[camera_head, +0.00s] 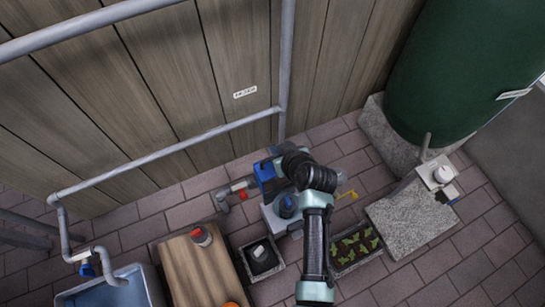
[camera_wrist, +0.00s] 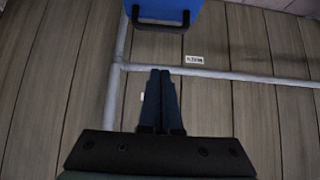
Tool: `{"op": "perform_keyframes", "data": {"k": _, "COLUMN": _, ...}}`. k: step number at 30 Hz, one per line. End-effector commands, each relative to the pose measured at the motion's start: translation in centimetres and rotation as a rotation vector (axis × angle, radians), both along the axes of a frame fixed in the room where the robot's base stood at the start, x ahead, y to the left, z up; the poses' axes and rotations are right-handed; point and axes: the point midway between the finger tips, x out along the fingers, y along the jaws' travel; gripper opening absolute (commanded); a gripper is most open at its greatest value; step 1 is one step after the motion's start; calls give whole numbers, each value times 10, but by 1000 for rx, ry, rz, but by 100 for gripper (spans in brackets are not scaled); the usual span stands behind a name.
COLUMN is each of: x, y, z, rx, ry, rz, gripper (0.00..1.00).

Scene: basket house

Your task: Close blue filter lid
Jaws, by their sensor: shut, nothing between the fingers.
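The blue lid (camera_head: 266,172) shows in the head view just left of my arm's end, above a pale filter box (camera_head: 272,217), and seems to stand raised. My wrist and arm hide part of the lid and box. In the wrist view, a blue panel (camera_wrist: 188,12) with a black handle (camera_wrist: 160,23) shows at the top edge, beyond my fingertips and apart from them in the picture. My gripper (camera_wrist: 161,73) is shut and empty, its two dark fingers side by side. In the head view its fingertips cannot be made out clearly.
A blue round cap (camera_head: 287,204) is on the box. A wooden fence (camera_head: 160,75) with grey pipes (camera_head: 190,141) stands behind. A wooden table (camera_head: 190,265), planters (camera_head: 355,250), a stone block (camera_head: 412,215) and a green tank (camera_head: 455,65) surround the spot.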

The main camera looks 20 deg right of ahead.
Motion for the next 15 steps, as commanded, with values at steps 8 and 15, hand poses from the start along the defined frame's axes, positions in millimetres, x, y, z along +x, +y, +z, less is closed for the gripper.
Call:
{"op": "perform_keyframes", "data": {"k": 8, "x": 23, "y": 1, "z": -30, "rx": -2, "ry": 3, "rz": 4, "gripper": 0}}
{"op": "perform_keyframes", "data": {"k": 15, "x": 56, "y": 2, "z": -63, "rx": -2, "ry": 3, "rz": 4, "gripper": 0}}
